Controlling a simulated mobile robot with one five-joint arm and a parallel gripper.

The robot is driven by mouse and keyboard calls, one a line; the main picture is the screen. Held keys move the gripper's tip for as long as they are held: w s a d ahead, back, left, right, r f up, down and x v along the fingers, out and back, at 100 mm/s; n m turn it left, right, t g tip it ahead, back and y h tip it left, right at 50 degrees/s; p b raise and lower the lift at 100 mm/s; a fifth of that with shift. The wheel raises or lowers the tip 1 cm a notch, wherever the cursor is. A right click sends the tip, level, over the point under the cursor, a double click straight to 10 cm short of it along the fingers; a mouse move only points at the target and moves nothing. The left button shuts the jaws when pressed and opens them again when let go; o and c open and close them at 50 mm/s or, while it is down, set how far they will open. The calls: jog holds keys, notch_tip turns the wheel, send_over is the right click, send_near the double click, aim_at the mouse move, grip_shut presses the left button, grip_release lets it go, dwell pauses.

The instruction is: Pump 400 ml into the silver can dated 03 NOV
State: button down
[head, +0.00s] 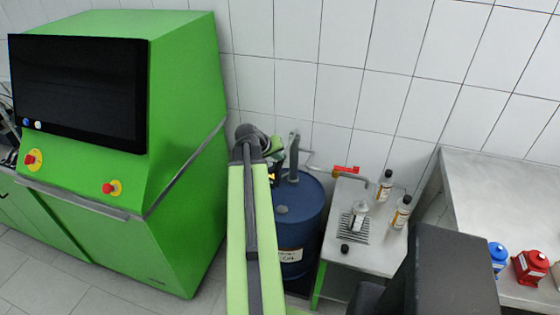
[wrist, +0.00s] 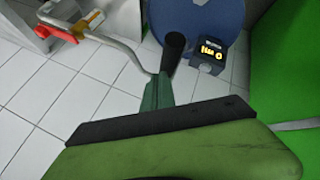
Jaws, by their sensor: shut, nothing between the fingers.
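A silver can (head: 358,217) stands upright on a dark drip grate (head: 355,237) on the small white table; the writing on its label is too small to read. The blue drum (head: 300,213) beside the table carries a dark upright pump (head: 293,158), also in the wrist view (wrist: 174,46). A small display (wrist: 208,52) by the drum shows yellow characters I cannot read surely. My gripper (head: 275,150) is shut and empty near the pump top. Its narrow green fingers show in the wrist view (wrist: 160,88), pointing toward the pump; whether they touch it is unclear.
A pipe with a red-handled valve (head: 345,170) runs from the pump to the table. Two bottles (head: 385,186) (head: 402,212) and a black knob (head: 344,249) stand around the can. A green machine (head: 185,130) stands left.

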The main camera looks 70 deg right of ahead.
notch_tip(320, 180, down, 8)
jog(key=b, duration=0.8)
jog(key=shift+a, duration=0.45)
dwell(5.9)
